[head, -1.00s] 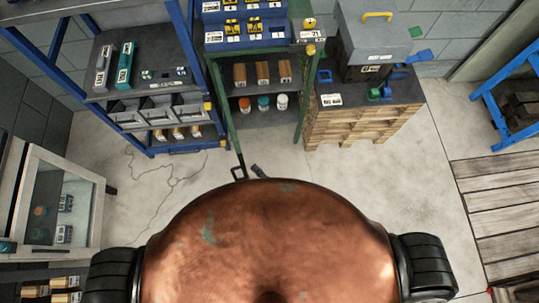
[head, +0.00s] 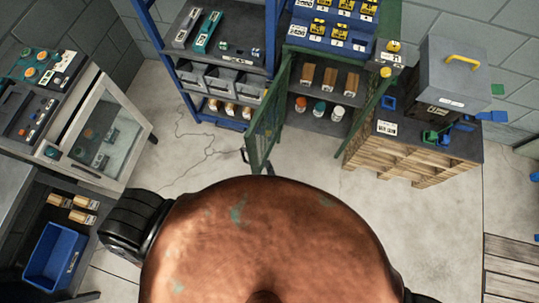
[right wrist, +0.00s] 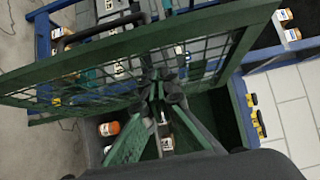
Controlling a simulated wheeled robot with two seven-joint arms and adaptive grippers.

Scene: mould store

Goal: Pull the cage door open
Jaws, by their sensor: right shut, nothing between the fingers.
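The cage door (head: 268,112) is a green framed mesh leaf, swung out from the left side of the green cabinet (head: 394,22). Its mesh face also fills much of the right wrist view (right wrist: 190,62). A dark handle (head: 243,155) shows at its near edge; a dark bar that looks like this handle shows in the right wrist view (right wrist: 100,30). My right gripper (head: 257,169) is mostly hidden behind my copper-coloured body. Its fingers (right wrist: 160,77) are together and empty close to the mesh; contact is unclear. My left gripper is not visible.
Behind the door stands a blue shelf rack (head: 225,52). At right, a grey box (head: 462,78) stands on a wooden crate stack (head: 405,160). A workbench with a glass-fronted cabinet (head: 108,130) is at left.

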